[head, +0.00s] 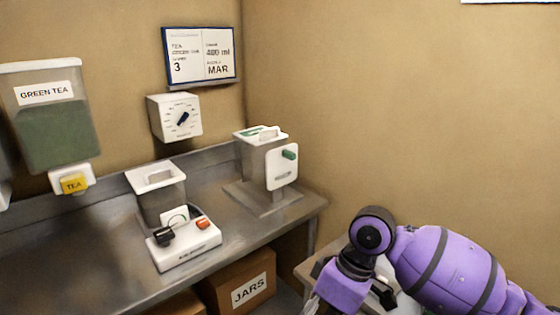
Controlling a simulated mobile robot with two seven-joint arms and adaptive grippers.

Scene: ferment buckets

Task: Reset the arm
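My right arm (445,268) is purple and comes in from the lower right. Its wrist bends down toward the bottom edge, right of the steel counter. Only a small grey part of my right gripper (312,304) shows at the bottom edge. Its fingertips are cut off, so I cannot tell whether it is open or holds anything. My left arm and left gripper are not in view.
The steel counter (85,265) holds a container on a white base (187,245) and a dispenser (282,167). A green tea hopper (50,140), a dial box (175,117) and a sign (200,55) are on the wall. A jars box (235,285) sits below. A small table (310,268) is behind my wrist.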

